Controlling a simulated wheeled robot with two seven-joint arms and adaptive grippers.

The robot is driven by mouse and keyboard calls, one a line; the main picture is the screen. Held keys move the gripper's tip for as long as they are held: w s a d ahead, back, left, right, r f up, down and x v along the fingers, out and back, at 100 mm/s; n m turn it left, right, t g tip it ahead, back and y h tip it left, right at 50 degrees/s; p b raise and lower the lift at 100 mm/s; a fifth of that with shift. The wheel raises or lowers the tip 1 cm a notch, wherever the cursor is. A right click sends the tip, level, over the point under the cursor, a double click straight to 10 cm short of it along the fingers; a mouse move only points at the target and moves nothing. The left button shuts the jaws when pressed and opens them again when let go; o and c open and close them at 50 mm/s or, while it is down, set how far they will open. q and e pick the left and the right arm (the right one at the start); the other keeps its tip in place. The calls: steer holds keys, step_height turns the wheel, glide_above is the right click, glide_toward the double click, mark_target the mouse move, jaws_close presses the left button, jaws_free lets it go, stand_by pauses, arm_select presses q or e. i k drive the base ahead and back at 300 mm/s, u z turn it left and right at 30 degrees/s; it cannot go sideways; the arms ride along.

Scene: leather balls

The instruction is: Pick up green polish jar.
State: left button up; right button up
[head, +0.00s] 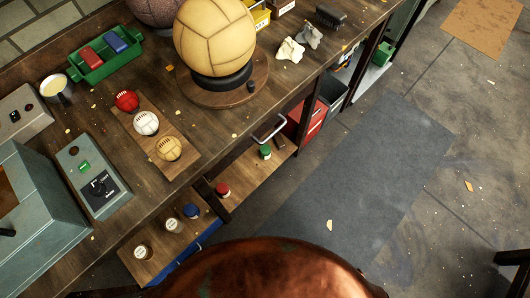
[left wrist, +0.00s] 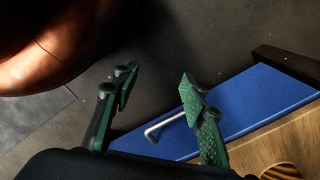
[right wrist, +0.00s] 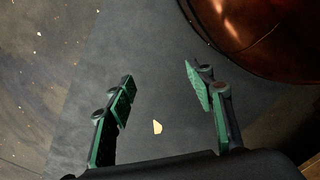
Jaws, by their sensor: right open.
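A small jar with a green lid (head: 265,152), apparently the green polish jar, stands on a low wooden surface (head: 245,178) beneath the workbench in the head view. A red-lidded jar (head: 222,190) stands nearer on that surface. Neither gripper shows in the head view. My left gripper (left wrist: 158,88) is open and empty in the left wrist view, with a blue panel (left wrist: 265,100) and its metal handle (left wrist: 165,126) beyond the fingers. My right gripper (right wrist: 162,90) is open and empty over the grey floor mat. The green-lidded jar shows in neither wrist view.
A blue-lidded jar (head: 191,211) and two pale-lidded jars stand on another low wooden surface in front. The workbench (head: 220,120) above holds a large tan ball (head: 214,38) and three small balls. A red box (head: 312,118) stands behind.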

mark_target(265, 150)
steer(key=z, duration=0.1)
steer(key=k, duration=0.5)
steer(key=u, duration=0.9)
steer(key=i, duration=0.85)
steer(key=z, duration=0.05)
